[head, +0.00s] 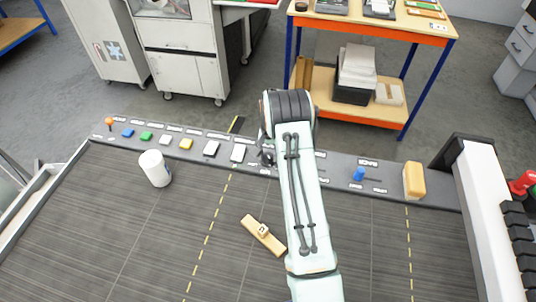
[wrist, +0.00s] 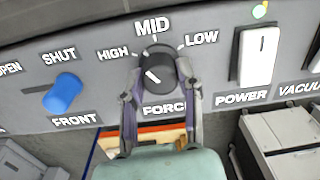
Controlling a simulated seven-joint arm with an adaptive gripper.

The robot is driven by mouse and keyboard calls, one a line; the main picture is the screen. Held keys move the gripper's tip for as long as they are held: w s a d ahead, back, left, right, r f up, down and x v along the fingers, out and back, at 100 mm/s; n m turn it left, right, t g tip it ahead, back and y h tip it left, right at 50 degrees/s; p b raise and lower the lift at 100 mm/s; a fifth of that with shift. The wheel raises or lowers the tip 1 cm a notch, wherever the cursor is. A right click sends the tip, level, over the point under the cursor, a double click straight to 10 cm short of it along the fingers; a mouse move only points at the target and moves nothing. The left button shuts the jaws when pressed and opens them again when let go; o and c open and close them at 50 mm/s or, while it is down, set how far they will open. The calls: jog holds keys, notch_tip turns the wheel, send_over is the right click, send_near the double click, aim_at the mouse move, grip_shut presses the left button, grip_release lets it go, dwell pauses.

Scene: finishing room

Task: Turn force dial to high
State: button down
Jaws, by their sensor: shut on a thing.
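The force dial (wrist: 158,76) is a dark round knob above the FORCE label on the grey panel (wrist: 25,118). HIGH is printed to its upper left, MID above and LOW to its upper right. A short white mark on the left part of its face slants up and left, toward the HIGH side. My gripper (wrist: 161,84) is shut on the dial, one finger on each side. In the head view the dial (head: 268,156) is a dark shape beside my arm, which partly hides it. My fingers are hidden there.
In the wrist view, a blue FRONT knob (wrist: 64,93) sits left of the dial and a white POWER switch (wrist: 258,55) right.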

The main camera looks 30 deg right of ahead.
jog(key=n, duration=0.4)
jog(key=shift+n, duration=0.4)
jog(key=shift+f, duration=0.1)
jog(key=c, duration=0.7)
grip_release()
jog(key=shift+c, duration=0.2)
jog(key=shift+r, duration=0.2)
notch_tip(320, 180, up, 12)
jog(key=shift+d+f, duration=0.15)
